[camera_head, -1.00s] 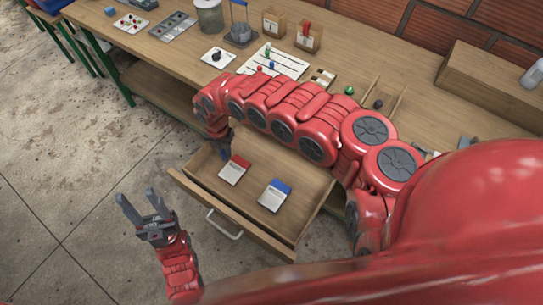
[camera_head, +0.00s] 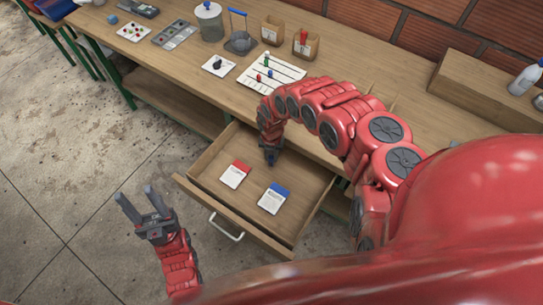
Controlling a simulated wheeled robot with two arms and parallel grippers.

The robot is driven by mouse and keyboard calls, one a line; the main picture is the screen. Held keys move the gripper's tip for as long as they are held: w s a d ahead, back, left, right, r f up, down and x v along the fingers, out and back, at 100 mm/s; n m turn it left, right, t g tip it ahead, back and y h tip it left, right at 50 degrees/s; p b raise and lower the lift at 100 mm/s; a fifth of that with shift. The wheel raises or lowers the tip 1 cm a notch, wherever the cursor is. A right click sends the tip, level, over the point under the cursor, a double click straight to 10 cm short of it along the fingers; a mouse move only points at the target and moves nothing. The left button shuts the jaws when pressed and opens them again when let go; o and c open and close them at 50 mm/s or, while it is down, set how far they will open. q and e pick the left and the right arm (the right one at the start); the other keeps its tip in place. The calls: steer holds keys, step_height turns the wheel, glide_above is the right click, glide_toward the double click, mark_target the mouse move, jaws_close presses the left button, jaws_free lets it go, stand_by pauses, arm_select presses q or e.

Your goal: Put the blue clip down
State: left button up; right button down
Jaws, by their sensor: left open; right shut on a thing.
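My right gripper (camera_head: 271,155) points down over the back part of the open drawer (camera_head: 207,163), beyond the two cards. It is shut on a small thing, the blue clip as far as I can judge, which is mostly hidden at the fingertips. I cannot tell whether that thing touches the drawer floor. A white card with a red top (camera_head: 235,175) and a white card with a blue top (camera_head: 273,199) lie flat in the drawer. My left gripper (camera_head: 137,205) is open and empty, left of the drawer front.
The workbench above the drawer holds a white lined board (camera_head: 270,75) with small coloured pegs, a glass jar (camera_head: 209,24), a wire basket (camera_head: 240,42) and two wooden holders (camera_head: 306,46). The drawer floor around the cards is bare. A metal handle (camera_head: 226,228) sticks out in front.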

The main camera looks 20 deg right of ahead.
steer(key=shift+f, duration=0.5)
steer(key=shift+f, duration=0.2)
steer(key=c, duration=0.8)
jaws_free()
steer(key=shift+r, duration=0.1)
